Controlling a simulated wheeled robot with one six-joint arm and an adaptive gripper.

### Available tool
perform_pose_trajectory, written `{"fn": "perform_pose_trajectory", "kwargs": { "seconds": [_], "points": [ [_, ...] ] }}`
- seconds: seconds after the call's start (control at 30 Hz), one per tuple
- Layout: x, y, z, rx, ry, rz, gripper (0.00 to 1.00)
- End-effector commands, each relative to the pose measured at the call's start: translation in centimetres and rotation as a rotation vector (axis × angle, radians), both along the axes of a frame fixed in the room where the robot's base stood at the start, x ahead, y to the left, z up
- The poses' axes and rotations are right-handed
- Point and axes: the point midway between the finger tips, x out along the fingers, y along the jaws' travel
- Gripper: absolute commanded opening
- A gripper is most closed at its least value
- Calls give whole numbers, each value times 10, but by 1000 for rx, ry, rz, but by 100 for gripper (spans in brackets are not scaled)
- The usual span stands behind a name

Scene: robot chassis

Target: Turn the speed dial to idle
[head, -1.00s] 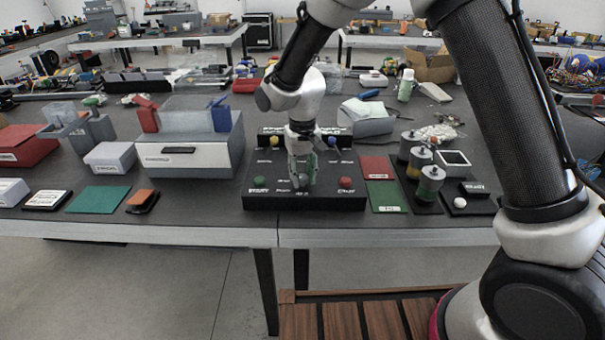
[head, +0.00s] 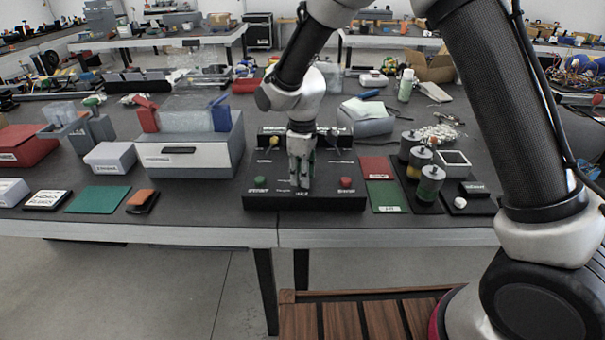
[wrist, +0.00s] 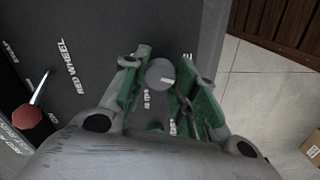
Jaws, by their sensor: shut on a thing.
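The speed dial (wrist: 161,73) is a small round grey knob with a white mark, which points toward the right in the wrist view. It stands on the dark control panel (head: 260,203), which has white lettering around it that is too blurred to read fully. My gripper (wrist: 158,82) has its green-padded fingers on either side of the dial and is shut on it. In the head view my gripper (head: 300,186) points down at the front middle of the panel and hides the dial.
A green button (head: 260,183) and a red button (head: 345,183) flank my gripper on the panel. A yellow-tipped lever (head: 274,141) stands behind. Red (head: 375,167) and green (head: 386,196) mats lie to the right, a grey box (head: 190,155) to the left.

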Motion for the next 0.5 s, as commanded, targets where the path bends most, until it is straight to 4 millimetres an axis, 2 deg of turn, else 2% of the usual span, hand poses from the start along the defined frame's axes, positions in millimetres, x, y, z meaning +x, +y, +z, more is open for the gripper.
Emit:
{"fn": "perform_pose_trajectory", "kwargs": {
  "seconds": [0.2, 0.5],
  "points": [
    [1, 0, 1, 1, -3, 157, 4],
    [1, 0, 1, 1, -2, 289, 4]
  ]
}}
